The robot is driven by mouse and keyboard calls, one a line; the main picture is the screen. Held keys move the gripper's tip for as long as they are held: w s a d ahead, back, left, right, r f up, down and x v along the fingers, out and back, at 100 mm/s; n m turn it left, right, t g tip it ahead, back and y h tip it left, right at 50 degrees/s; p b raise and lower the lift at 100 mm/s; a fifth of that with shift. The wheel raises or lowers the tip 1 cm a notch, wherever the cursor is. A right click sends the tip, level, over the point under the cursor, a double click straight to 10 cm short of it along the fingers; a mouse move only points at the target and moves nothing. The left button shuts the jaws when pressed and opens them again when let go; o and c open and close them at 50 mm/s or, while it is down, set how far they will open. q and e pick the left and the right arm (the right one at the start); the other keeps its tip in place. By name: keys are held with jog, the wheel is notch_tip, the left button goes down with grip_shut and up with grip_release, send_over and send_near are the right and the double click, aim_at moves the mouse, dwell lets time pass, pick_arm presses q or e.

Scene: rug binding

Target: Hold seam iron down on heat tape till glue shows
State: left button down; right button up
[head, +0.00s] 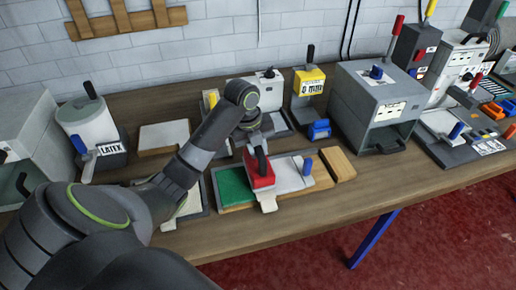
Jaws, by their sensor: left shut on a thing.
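My left gripper (254,145) reaches down over the bench and is shut on the dark handle of a red block, which I take as the seam iron (262,183). The iron sits low over a board, between a green panel (233,187) on its left and a pale grey panel (289,172) on its right. A pale strip (268,205), probably the heat tape, sticks out under its front edge. I cannot tell whether the iron presses fully on it. No glue can be made out. My right gripper is not in view.
A blue handle (307,167) stands on the pale panel, with a wooden block (338,164) to its right. A grey oven-like box (372,100) and a yellow-topped device (309,83) stand behind. A LATEX pot (90,124) stands left. The bench's front edge is close.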

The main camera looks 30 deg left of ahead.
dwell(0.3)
pick_arm(q)
jog(key=shift+f+b, duration=0.3)
jog(key=shift+f, duration=0.1)
dwell(0.6)
dwell(0.6)
dwell(2.0)
dwell(1.5)
jog(key=shift+r+p, duration=0.75)
jog(key=shift+p, duration=0.05)
jog(key=p+v, duration=0.3)
jog(key=w+p+v, duration=0.1)
jog(key=p+v, duration=0.1)
jog(key=shift+d+r, duration=0.35)
